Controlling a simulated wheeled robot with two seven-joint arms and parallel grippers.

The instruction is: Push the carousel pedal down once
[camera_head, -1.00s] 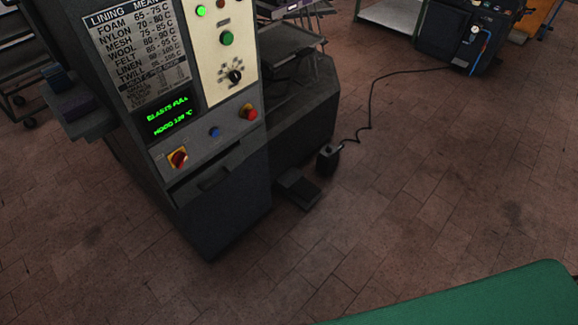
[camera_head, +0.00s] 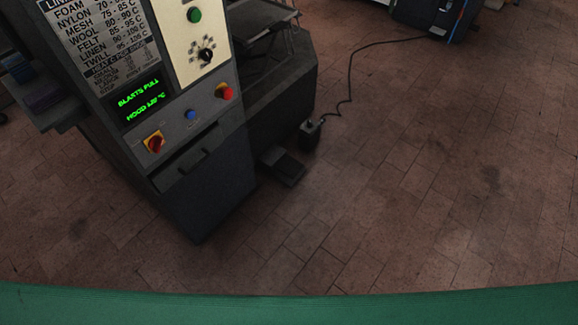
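A dark, flat floor pedal (camera_head: 283,167) sits on the tiles at the right foot of the press machine (camera_head: 205,195). A smaller dark box (camera_head: 310,133) with a black cable stands on the floor just behind and right of it. I cannot tell from this view which of the two is the carousel pedal. Neither gripper is in view.
The machine's panel has a green display (camera_head: 138,100), a red button (camera_head: 226,93), a blue button (camera_head: 190,115) and a red-yellow switch (camera_head: 154,143). The cable (camera_head: 352,70) runs to a dark unit (camera_head: 432,14) at the back. A green surface (camera_head: 290,309) spans the bottom. Tiled floor at right is clear.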

